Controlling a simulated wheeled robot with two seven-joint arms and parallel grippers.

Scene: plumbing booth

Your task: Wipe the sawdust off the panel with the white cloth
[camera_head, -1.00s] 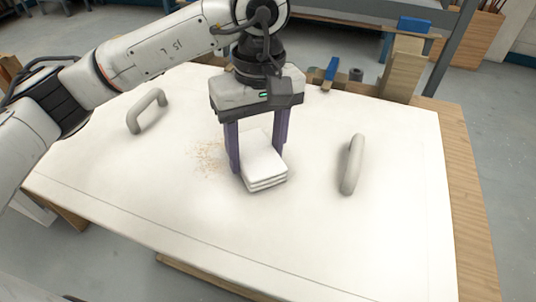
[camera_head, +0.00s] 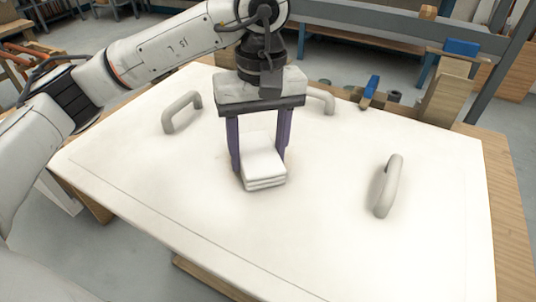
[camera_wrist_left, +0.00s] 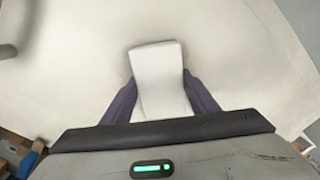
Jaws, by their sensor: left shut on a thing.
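The white cloth (camera_head: 264,168), folded in layers, rests on the pale panel (camera_head: 330,225) near its middle. My left gripper (camera_head: 259,160) points down with its two purple fingers on either side of the cloth and is shut on it. In the left wrist view, the cloth (camera_wrist_left: 160,80) lies between the fingers against the panel (camera_wrist_left: 235,60). No clear sawdust shows on the visible panel surface; the area under and behind the cloth and fingers is hidden. My right gripper is not in view.
Grey handles stand up from the panel at left (camera_head: 182,112), behind the gripper (camera_head: 322,100) and at right (camera_head: 388,185). A blue-handled tool (camera_head: 371,88) and a wooden block (camera_head: 447,92) are at the back edge.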

